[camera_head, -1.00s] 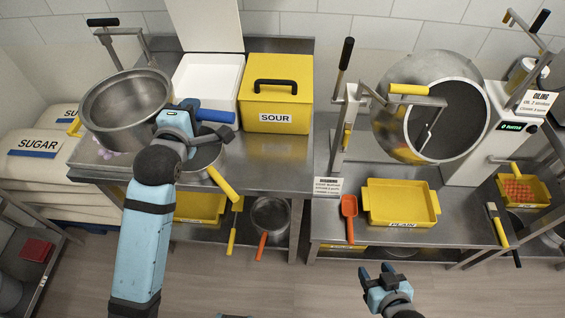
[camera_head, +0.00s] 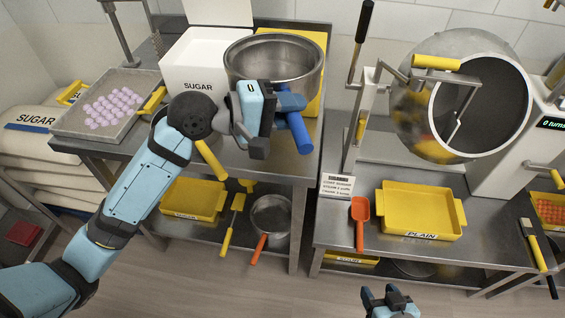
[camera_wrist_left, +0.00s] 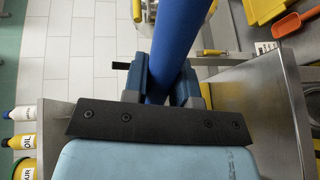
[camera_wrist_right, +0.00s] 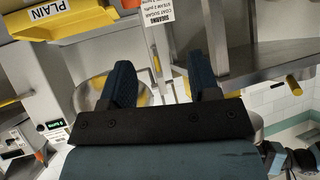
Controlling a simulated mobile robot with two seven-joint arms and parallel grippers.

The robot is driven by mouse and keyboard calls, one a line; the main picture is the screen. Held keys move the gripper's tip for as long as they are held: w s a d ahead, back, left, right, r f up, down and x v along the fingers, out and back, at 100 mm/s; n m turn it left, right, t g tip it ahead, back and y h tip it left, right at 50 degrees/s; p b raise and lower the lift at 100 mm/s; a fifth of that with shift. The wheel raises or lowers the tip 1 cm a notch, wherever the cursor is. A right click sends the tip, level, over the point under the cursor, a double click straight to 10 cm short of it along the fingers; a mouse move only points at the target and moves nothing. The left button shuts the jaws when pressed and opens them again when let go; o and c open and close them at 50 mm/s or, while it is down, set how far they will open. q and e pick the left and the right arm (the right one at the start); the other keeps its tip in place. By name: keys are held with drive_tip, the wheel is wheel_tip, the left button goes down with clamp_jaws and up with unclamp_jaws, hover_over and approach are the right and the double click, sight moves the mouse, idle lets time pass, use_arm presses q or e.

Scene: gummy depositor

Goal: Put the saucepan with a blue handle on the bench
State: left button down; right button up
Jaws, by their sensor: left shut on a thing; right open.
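The steel saucepan with a blue handle (camera_head: 273,62) hangs in the air in the head view, in front of the sour box and the white sugar box. My left gripper (camera_head: 278,103) is shut on its blue handle (camera_head: 299,132). The handle also shows between the fingers in the left wrist view (camera_wrist_left: 176,45). The bench (camera_head: 255,165) is the steel surface below the pan. A yellow handle (camera_head: 210,160) sticks out over the bench's front edge, its other end hidden by my arm. My right gripper (camera_head: 388,296) is open and empty, low in front of the right bench.
A tray of purple gummies (camera_head: 70,125) stands at the bench's left. The white sugar box (camera_head: 195,75) is behind my arm. On the right stand a tilted steel drum (camera_head: 420,115), a lever post (camera_head: 365,95) and a yellow plain tray (camera_head: 400,190).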

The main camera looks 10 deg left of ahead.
use_arm(q)
drive_tip(key=shift+f+b, duration=1.7)
drive_tip(key=shift+f, duration=7.15)
use_arm(e)
drive_tip(key=shift+w+d+f, duration=0.1)
drive_tip(key=shift+f, duration=0.6)
use_arm(q)
drive_tip(key=shift+f, duration=0.15)
use_arm(e)
drive_tip(key=shift+f, duration=0.1)
use_arm(q)
drive_tip(key=c, duration=0.9)
unclamp_jaws()
